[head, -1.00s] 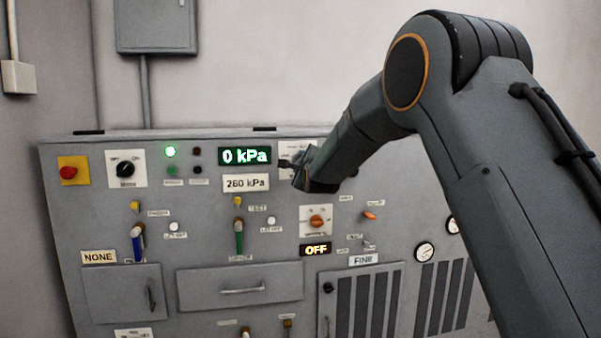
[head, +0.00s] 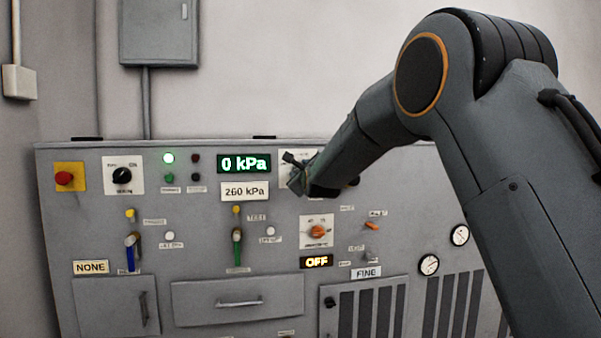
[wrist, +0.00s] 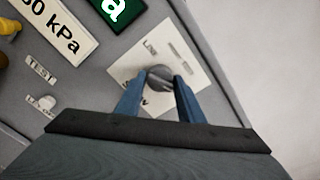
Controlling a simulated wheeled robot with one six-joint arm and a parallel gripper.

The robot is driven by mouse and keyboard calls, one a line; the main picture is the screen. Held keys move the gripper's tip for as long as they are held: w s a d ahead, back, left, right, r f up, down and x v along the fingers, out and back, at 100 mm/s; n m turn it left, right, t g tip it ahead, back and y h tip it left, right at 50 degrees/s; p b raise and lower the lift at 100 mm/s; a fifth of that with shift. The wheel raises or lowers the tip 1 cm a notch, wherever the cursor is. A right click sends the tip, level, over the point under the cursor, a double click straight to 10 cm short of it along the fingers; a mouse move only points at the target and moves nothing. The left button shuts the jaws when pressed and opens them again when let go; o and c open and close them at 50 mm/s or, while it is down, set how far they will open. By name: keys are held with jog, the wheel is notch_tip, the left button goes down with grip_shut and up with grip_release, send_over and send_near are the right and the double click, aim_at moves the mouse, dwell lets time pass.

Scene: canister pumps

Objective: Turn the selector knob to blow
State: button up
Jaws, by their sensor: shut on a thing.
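The selector knob (wrist: 160,76) is a round grey knob on a white labelled plate (wrist: 193,58) in the wrist view. My gripper (wrist: 160,82) has its two blue fingers shut on the knob, one on each side. The plate lettering is tilted and partly hidden; one label looks like "LINE". The knob's pointer direction cannot be told. In the head view the white plate (head: 286,156) is right of the green 0 kPa display (head: 244,163), and my gripper (head: 293,160) covers the knob there.
A 260 kPa plate (head: 245,191) sits below the display. An orange knob (head: 317,231) is lower on the panel, above a lit OFF sign (head: 316,262). A dark knob (head: 122,175) and a red button (head: 64,178) are at the left. Levers stand below.

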jog(key=shift+f, duration=0.1)
jog(key=o, duration=1)
jog(key=shift+o, duration=0.2)
jog(key=v, duration=0.7)
jog(key=shift+s, duration=0.4)
jog(key=shift+d, duration=0.1)
